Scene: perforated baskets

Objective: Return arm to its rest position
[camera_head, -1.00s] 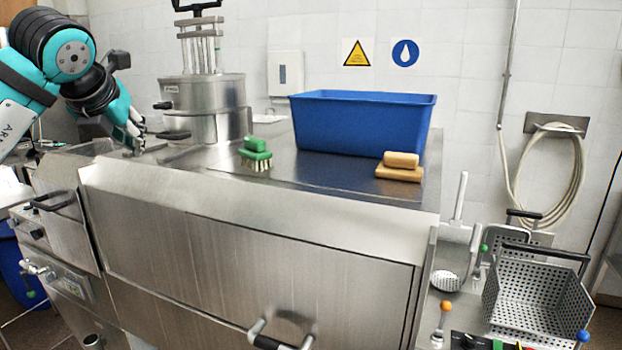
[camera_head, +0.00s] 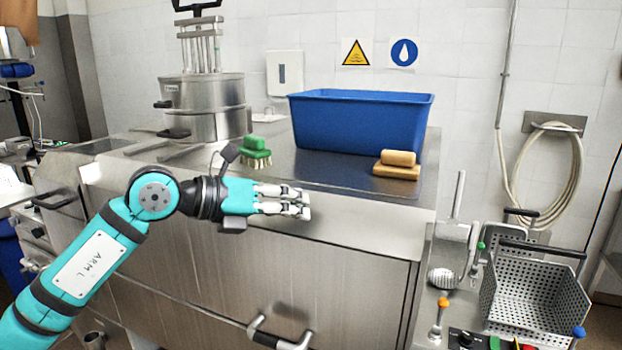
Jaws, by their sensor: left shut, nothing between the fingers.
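My left arm, teal and black with an "ARM L" label, comes in from the lower left. My left gripper (camera_head: 304,203) points right, with its fingers together and nothing between them. It is in front of the steel counter's front edge in the picture, below the green brush. My right gripper is not in view.
A steel counter (camera_head: 330,215) fills the middle. On it are a steel pot (camera_head: 205,105), a green brush (camera_head: 256,146), a blue bin (camera_head: 360,125) and a tan wooden-looking brush (camera_head: 397,165). A perforated basket (camera_head: 530,300) stands lower right. A hose (camera_head: 575,170) hangs on the wall.

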